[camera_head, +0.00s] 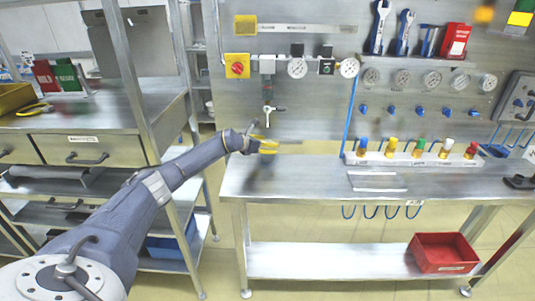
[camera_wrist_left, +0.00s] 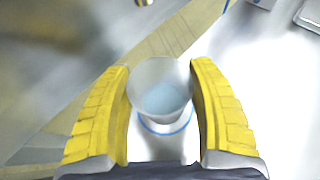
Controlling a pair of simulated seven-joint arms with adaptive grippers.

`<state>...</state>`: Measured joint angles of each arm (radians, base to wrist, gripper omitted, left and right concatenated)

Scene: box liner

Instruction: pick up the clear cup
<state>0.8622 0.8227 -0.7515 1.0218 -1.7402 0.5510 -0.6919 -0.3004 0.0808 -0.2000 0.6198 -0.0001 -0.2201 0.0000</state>
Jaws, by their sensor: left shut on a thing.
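The clear cup (camera_wrist_left: 160,92) sits between the two yellow fingers of my left gripper in the left wrist view. Both fingers touch its sides, and it has a blue ring near its base. In the head view my left gripper (camera_head: 268,147) is above the left end of the metal bench (camera_head: 300,180); the cup cannot be made out there. My right gripper is not in view.
A rack of coloured-top bottles (camera_head: 415,155) stands at the back of the bench. A valve with a handle (camera_head: 268,107) hangs on the wall behind my gripper. A red bin (camera_head: 443,253) sits on the lower shelf. The bench's middle is mostly clear.

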